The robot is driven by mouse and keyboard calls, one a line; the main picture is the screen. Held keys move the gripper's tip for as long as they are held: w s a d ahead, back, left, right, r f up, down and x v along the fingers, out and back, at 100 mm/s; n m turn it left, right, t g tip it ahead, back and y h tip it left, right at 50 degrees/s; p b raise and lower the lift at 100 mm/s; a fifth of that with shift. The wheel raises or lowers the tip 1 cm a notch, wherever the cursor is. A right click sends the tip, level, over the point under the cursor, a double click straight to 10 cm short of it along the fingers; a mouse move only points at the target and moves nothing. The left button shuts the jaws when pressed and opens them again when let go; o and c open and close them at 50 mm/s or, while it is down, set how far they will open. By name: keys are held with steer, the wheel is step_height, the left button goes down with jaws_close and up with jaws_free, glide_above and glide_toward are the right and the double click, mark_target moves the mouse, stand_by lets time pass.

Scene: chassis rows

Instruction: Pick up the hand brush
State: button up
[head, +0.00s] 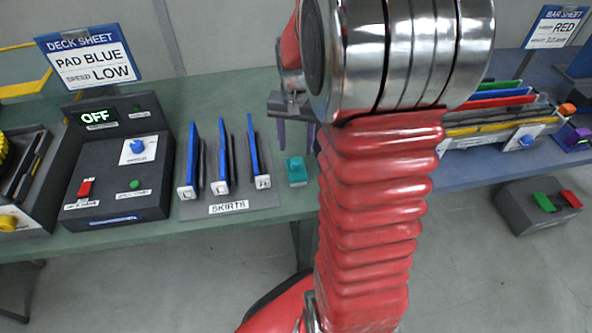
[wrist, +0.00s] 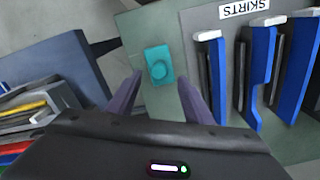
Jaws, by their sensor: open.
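A small teal block with a round knob on top (head: 297,171) sits on the green bench, right of the SKIRTS board; it may be the hand brush, but no bristles show. In the wrist view the teal block (wrist: 159,65) lies just beyond and between my fingertips. My gripper (head: 296,133) hangs behind the block in the head view, partly hidden by my arm. In the wrist view my gripper (wrist: 160,88) has its two purple fingers apart, with nothing between them.
The SKIRTS board (head: 228,205) with several upright blue plates stands close left of the block. A black control box (head: 117,165) reading OFF is further left. A blue bench (head: 470,172) with a rack of coloured bars is right, across a gap. A pedal box (head: 537,205) lies on the floor.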

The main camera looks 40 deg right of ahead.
mark_target(296, 161)
steer(key=shift+f, duration=1.35)
steer(key=shift+f, duration=2.6)
steer(key=shift+c, duration=0.3)
jaws_close()
steer(key=shift+r, duration=0.1)
step_height(296, 161, up, 10)
steer(key=shift+w, duration=0.1)
